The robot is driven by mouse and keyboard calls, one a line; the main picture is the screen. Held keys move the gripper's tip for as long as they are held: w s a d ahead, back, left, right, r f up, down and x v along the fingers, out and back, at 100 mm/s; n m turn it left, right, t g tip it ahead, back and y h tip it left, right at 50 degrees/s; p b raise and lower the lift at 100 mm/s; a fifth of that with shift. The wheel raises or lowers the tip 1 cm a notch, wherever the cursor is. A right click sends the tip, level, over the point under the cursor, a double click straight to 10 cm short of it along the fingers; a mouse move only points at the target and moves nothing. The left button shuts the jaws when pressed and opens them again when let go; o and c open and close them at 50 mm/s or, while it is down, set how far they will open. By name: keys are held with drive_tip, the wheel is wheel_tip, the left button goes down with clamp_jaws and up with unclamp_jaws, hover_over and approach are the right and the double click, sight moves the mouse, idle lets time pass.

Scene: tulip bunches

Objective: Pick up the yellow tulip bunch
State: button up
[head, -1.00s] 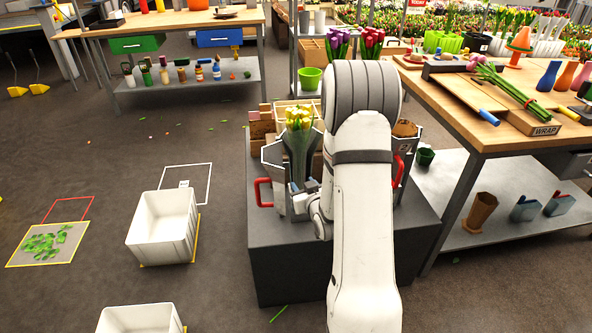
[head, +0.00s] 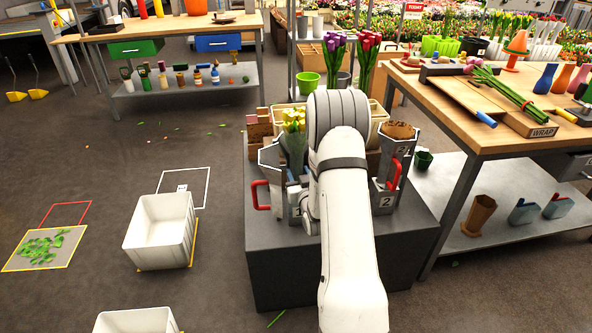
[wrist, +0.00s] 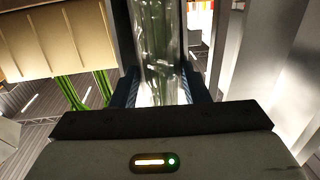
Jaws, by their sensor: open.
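The yellow tulip bunch (head: 293,121) stands upright in a grey bucket (head: 270,158) with a red handle, on the dark grey cart. Its blooms show above the rim in the head view. In the wrist view its clear-wrapped stems (wrist: 160,50) run up between the two fingers of my gripper (wrist: 165,92). The gripper is open, with a finger on each side of the wrapped stems. I cannot tell whether the fingers touch the wrap. In the head view my arm covers part of the bucket and most of the gripper.
A second bucket (head: 386,197) marked 2, with a red handle, stands right of my arm on the cart (head: 275,262). Purple tulips (head: 334,50) and red-pink tulips (head: 368,48) stand behind. A white bin (head: 160,238) sits on the floor at left. A wooden workbench (head: 480,135) is at right.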

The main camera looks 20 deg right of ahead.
drive_tip(key=shift+w, duration=0.1)
clamp_jaws()
wheel_tip(320, 180, up, 19)
drive_tip(key=p, duration=0.3)
drive_tip(key=shift+f, duration=0.15)
drive_tip(key=b, duration=1.1)
approach(300, 124)
drive_tip(key=s+f, duration=0.1)
drive_tip(key=s, duration=0.3)
drive_tip(key=shift+s+a+r, duration=0.1)
drive_tip(key=shift+s+a, duration=0.15)
drive_tip(key=shift+s, duration=0.3)
drive_tip(key=shift+s+a+r, duration=0.15)
drive_tip(key=shift+s+a, duration=0.05)
drive_tip(key=shift+s, duration=0.4)
